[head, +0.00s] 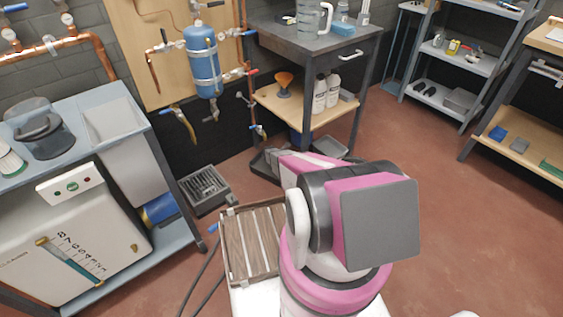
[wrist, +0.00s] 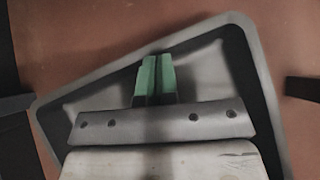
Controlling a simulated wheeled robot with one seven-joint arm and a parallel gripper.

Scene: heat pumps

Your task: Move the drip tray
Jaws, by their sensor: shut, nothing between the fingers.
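The drip tray, a dark grey shallow pan with a raised rim (wrist: 185,34), fills much of the wrist view on the reddish floor. My gripper (wrist: 154,78) has green fingertips pressed together, with nothing between them. In the wrist view the fingertips appear over the tray's inside, just in from its far rim; I cannot tell whether they touch it. In the head view, dark tray-like edges (head: 262,166) show on the floor beside my pink arm, which hides the gripper and part of the tray.
A dark grated box (head: 203,188) sits on the floor by the white heat pump (head: 75,245). A grey workbench (head: 320,42) stands behind the tray. The floor to the right is open.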

